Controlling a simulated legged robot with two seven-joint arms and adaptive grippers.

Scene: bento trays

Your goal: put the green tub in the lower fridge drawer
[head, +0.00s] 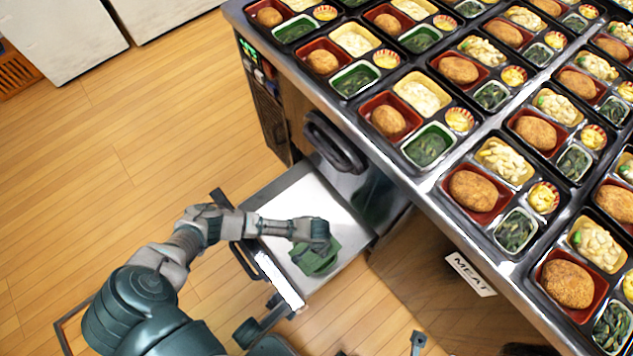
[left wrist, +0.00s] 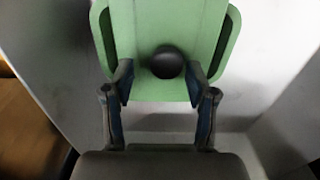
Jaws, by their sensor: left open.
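The green tub (head: 318,264) sits inside the pulled-out drawer (head: 290,190), near its front right corner. This drawer is below a front with a dark handle (head: 335,145). My left gripper (head: 318,240) is over the tub, inside the drawer. In the left wrist view the green tub (left wrist: 168,25) has a round black knob (left wrist: 167,62). The fingers of my left gripper (left wrist: 161,82) stand apart, one on each side of the knob, without closing on it. Small grey parts at the bottom edge of the head view may belong to my right gripper; its jaws cannot be made out.
The metal counter (head: 412,190) above is covered with rows of filled bento trays (head: 385,120). A "MEAT" label (head: 470,274) hangs on its side. White cabinets (head: 65,35) stand at the far left. The wooden floor (head: 130,140) left of the drawer is clear.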

